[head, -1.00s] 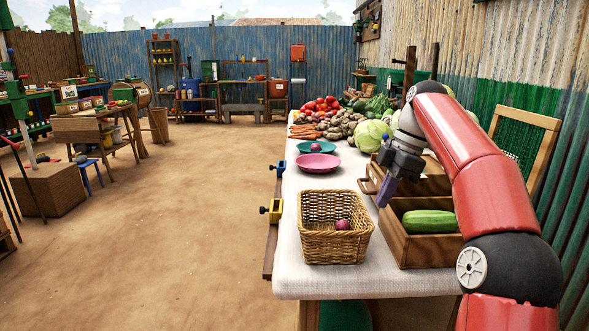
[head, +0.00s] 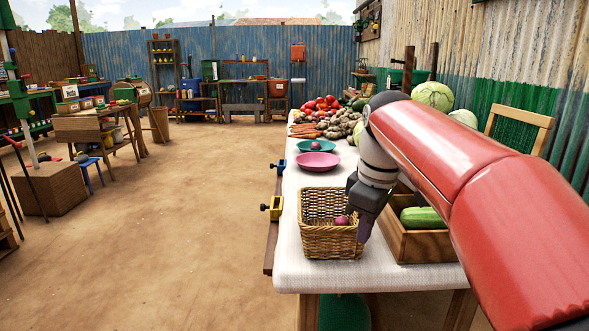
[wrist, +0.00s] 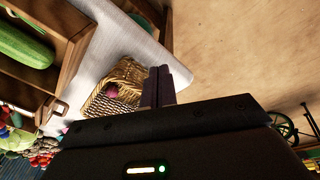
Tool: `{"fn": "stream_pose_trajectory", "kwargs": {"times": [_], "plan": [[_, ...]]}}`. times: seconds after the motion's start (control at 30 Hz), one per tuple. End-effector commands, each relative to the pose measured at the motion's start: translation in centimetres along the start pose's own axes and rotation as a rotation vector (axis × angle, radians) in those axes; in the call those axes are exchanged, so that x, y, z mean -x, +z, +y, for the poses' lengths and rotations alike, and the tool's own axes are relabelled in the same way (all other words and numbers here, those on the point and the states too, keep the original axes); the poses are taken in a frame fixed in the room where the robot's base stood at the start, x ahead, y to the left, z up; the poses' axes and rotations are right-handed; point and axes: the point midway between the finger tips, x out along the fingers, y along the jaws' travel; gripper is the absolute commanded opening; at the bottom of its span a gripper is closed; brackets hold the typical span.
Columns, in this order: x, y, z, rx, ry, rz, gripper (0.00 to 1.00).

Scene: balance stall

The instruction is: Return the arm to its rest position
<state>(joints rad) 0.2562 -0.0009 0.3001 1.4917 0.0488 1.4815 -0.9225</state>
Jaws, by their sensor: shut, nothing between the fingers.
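My gripper (head: 364,232) is shut and empty, pointing down just right of the wicker basket in the head view. Its dark purple fingers are together in the wrist view (wrist: 159,86), with the basket (wrist: 130,72) beyond them. My red arm reaches in from the right and hides part of the table and the crates. The wicker basket (head: 325,243) stands near the front of the white-covered table (head: 400,278) with a small reddish-purple vegetable (head: 342,220) in it.
A wooden crate (head: 427,250) with a green marrow (head: 422,217) stands right of the basket. Vegetables are heaped at the back. The dirt floor to the left is open.

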Motion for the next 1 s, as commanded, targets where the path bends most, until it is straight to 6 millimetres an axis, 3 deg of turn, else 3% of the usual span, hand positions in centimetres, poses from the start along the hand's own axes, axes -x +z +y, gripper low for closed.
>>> {"fn": "stream_pose_trajectory", "kwargs": {"times": [0.03,0.3,0.5,0.7,1.0], "plan": [[-0.2,1.2,-2.1,-0.081,0.042,-0.002,0.0],[-4.5,9.2,-10.4,-0.577,0.194,0.108,0.0],[-8.7,13.8,-14.4,-0.843,0.215,0.225,0.0],[-10.6,15.2,-15.9,-0.941,0.208,0.274,0.0],[-10.7,15.3,-15.9,-0.945,0.207,0.273,0.0]]}}
